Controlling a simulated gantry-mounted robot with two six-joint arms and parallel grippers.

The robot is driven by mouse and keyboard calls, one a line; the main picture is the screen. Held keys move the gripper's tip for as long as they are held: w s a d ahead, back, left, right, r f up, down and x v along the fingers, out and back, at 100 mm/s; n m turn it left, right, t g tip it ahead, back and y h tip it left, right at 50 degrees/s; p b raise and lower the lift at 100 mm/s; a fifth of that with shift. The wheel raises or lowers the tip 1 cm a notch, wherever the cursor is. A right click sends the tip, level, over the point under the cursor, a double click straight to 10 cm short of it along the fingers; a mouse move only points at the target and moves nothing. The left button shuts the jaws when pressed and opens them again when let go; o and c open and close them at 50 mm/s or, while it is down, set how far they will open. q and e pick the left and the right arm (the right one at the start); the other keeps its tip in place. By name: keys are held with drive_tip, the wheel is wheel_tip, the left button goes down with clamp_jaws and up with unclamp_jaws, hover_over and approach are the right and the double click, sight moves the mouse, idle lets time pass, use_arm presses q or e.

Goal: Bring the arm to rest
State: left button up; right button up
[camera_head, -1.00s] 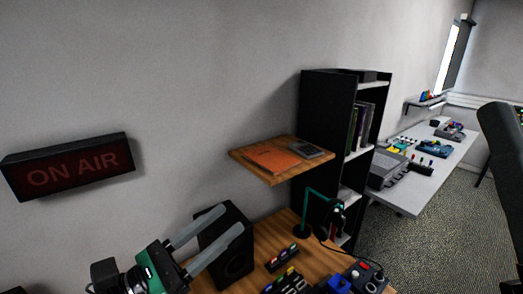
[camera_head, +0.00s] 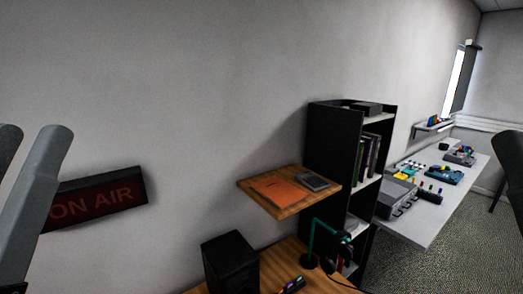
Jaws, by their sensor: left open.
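My left gripper (camera_head: 22,170) is at the far left edge of the head view, close to the camera. Its two grey fingers point upward and stand apart, with nothing between them. One finger covers the left end of the ON AIR sign (camera_head: 98,198) on the wall. The rest of the left arm is out of the picture. My right gripper does not show.
A wooden shelf (camera_head: 289,207), a dark bookcase (camera_head: 332,150) and a white table (camera_head: 440,200) with several devices stand to the right. The wall's middle is bare.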

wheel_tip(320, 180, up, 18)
drive_tip(key=p, duration=1.4)
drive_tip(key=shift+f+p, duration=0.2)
drive_tip(key=shift+p, duration=0.15)
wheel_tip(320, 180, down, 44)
drive_tip(key=b, duration=4.4)
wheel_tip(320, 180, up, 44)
drive_tip(key=p, duration=4.4)
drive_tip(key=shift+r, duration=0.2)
